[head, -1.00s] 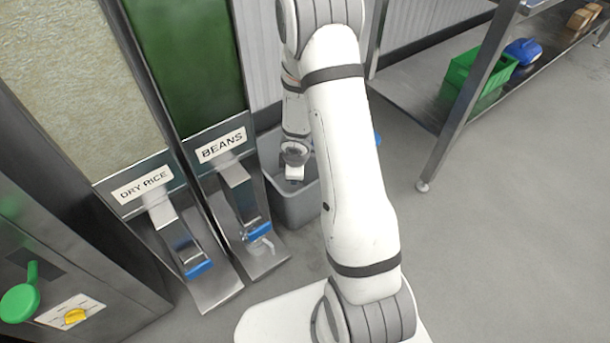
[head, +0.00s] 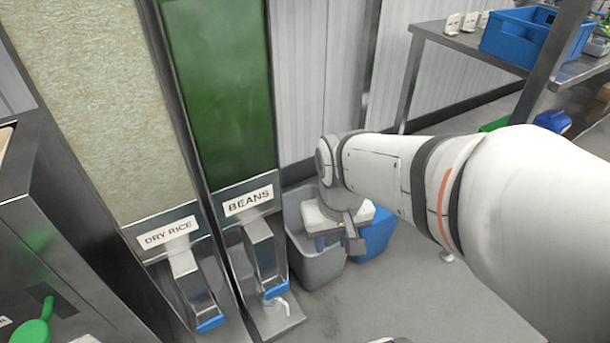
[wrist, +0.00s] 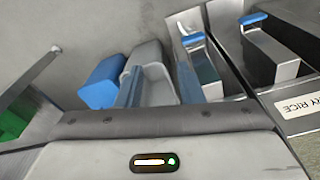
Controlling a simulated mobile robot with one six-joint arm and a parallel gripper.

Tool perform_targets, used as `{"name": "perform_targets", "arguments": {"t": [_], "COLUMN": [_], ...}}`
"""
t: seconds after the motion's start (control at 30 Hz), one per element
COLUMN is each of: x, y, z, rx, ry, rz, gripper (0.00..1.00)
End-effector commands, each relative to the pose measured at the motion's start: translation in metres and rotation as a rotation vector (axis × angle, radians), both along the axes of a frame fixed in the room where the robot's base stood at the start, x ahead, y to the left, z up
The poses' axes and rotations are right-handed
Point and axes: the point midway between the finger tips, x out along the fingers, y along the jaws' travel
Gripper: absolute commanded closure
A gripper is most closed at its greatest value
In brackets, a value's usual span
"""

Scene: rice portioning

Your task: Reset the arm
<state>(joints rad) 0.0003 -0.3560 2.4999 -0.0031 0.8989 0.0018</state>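My arm reaches in from the right in the head view, with my gripper (head: 338,238) hanging over the grey bin beside the BEANS dispenser. In the wrist view, the two bluish fingers of my gripper (wrist: 160,84) stand apart with nothing between them. The grey bin (head: 313,266) lies below them, and part of its rim is hidden by my gripper in the head view. The bin also shows in the wrist view (wrist: 149,56).
The DRY RICE dispenser (head: 186,275) and BEANS dispenser (head: 264,250) stand left of the bin. A blue bin (head: 376,236) is right of it. A blue crate (head: 520,36) sits on the shelf at upper right.

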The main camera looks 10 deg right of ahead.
Motion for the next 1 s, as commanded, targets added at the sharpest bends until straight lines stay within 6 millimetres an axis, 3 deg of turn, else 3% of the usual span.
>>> {"name": "perform_targets", "arguments": {"t": [0.3,0.43,1.0], "x": [-0.001,-0.001,-0.003], "y": [0.001,0.002,0.004], "z": [0.002,0.021,0.215], "rx": [0.004,0.005,0.011], "ry": [0.0,-0.003,-0.066], "rz": [-0.003,0.0,0.01], "gripper": [0.66,0.66,0.66]}}
